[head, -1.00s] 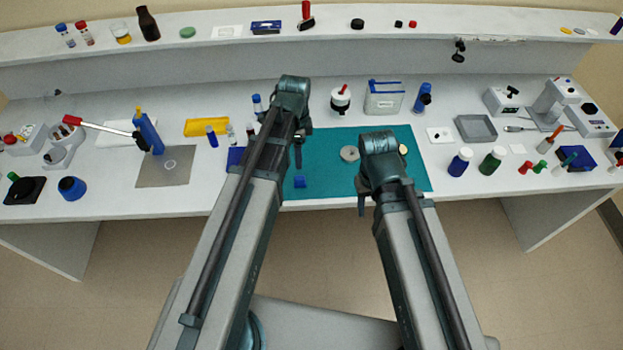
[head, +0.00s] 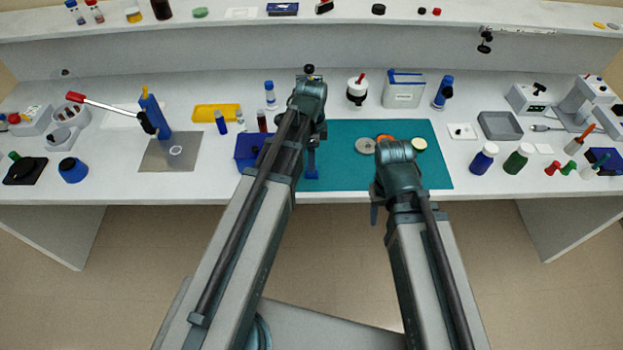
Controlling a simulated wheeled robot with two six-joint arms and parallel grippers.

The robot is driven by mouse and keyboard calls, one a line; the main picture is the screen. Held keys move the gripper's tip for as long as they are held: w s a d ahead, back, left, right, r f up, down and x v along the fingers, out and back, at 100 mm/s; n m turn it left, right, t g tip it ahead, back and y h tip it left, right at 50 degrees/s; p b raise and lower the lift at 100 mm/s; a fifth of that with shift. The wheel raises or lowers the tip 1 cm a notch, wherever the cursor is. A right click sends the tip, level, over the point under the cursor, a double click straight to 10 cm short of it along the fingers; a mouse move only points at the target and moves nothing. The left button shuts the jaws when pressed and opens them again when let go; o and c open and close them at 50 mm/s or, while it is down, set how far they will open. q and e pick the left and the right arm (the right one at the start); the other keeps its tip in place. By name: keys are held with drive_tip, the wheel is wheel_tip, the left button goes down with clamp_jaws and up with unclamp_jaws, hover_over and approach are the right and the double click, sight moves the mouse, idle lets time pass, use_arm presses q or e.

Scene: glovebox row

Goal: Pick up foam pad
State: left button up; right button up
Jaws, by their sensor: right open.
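I cannot tell for sure which item is the foam pad. On the teal mat (head: 350,178) lie a grey disc with a small centre mark (head: 366,146), an orange piece (head: 385,137) partly hidden behind my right arm, and a cream disc (head: 419,144). A small blue piece (head: 311,173) lies near the mat's left front, beside my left arm. My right gripper (head: 375,212) points down at the mat's front edge, open and mostly hidden by its wrist. My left gripper (head: 312,152) is largely hidden behind its wrist, over the mat's left part.
A blue tray (head: 247,150) stands left of the mat, partly behind my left arm. The mat's right front is clear.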

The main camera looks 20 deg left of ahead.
use_arm(q)
drive_tip(key=shift+f, duration=0.4)
use_arm(e)
drive_tip(key=shift+f, duration=0.4)
use_arm(q)
wheel_tip(320, 180, down, 5)
drive_tip(key=b, duration=0.5)
drive_tip(key=shift+f, duration=0.2)
drive_tip(key=shift+r, duration=0.1)
use_arm(e)
wheel_tip(320, 180, down, 5)
drive_tip(key=shift+f, duration=0.1)
use_arm(q)
clamp_jaws()
